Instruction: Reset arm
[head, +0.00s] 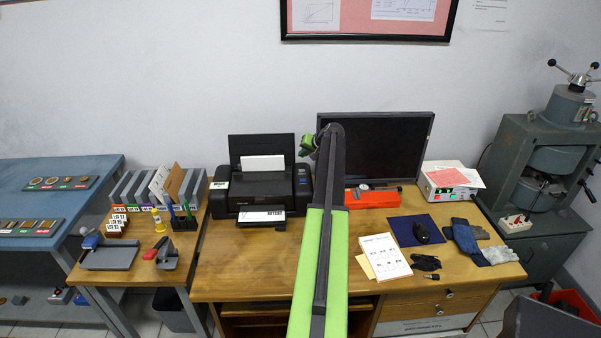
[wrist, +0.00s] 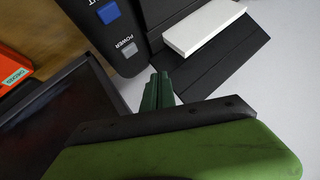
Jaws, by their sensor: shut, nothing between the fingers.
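My green and black arm rises through the middle of the head view, in front of the desk. My gripper (head: 308,145) is at its far end, small and green, between the printer (head: 262,185) and the monitor (head: 390,150). In the wrist view the green fingers of my gripper (wrist: 158,92) are together with nothing between them. Behind them in that view are the black printer (wrist: 120,45) with a blue button, its white paper (wrist: 203,27) and the dark monitor (wrist: 45,120). I cannot tell the exact gap between the fingers and the printer.
A grey machine (head: 520,150) stands right. A smaller table (head: 130,270) with file holders stands left.

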